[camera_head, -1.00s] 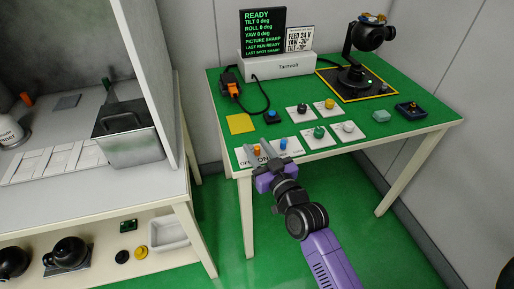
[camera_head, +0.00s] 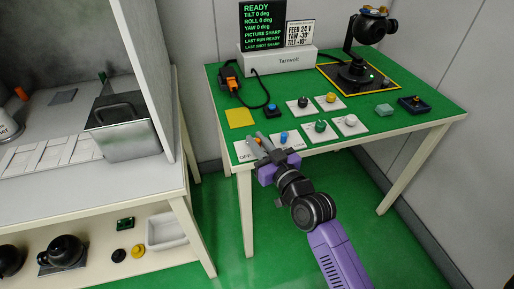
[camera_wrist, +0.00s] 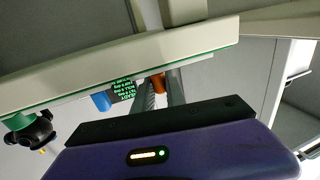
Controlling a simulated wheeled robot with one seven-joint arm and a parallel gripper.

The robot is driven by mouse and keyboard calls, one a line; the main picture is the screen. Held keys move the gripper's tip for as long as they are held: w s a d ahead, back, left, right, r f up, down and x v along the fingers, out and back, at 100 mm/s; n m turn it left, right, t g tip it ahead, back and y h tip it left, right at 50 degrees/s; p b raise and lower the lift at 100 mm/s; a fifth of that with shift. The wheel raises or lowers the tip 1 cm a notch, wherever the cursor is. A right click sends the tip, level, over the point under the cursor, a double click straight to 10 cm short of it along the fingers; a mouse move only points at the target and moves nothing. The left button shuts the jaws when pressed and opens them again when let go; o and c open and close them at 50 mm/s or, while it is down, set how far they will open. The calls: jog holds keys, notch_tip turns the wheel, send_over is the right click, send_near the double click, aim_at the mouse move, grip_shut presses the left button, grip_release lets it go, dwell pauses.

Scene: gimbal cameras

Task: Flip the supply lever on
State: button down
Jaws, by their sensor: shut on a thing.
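An orange lever (camera_head: 258,141) stands on the white plate (camera_head: 243,150) at the front left of the green table. The plate's word OFF shows at left; my gripper covers some of the rest. My gripper (camera_head: 262,138) reaches over the table's front edge, its two grey fingers shut on the lever. In the wrist view the orange lever (camera_wrist: 158,82) shows between the fingers (camera_wrist: 162,92). A blue lever (camera_head: 284,137) stands to the right on the same plate, apart from the gripper. It also shows in the wrist view (camera_wrist: 102,101).
The green table (camera_head: 375,122) carries small plates with knobs, a yellow square (camera_head: 240,118) and a black gimbal (camera_head: 357,70) on a base. The Tarnvolt box (camera_head: 285,61) has a screen (camera_head: 263,25) reading READY. A grey bin (camera_head: 125,130) stands on the left bench.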

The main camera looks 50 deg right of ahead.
jog(key=shift+d+f+n+t+y+b, duration=0.25)
jog(key=shift+n+y+b, duration=0.35)
jog(key=shift+b, duration=1.4)
jog(key=shift+r+y+b, duration=0.2)
jog(key=shift+y+b, duration=0.1)
jog(key=shift+b, duration=0.1)
jog(key=c, duration=1.4)
grip_release()
jog(key=shift+o, duration=0.2)
jog(key=shift+s+a, duration=0.1)
jog(key=v, duration=0.7)
jog(key=shift+s, duration=0.35)
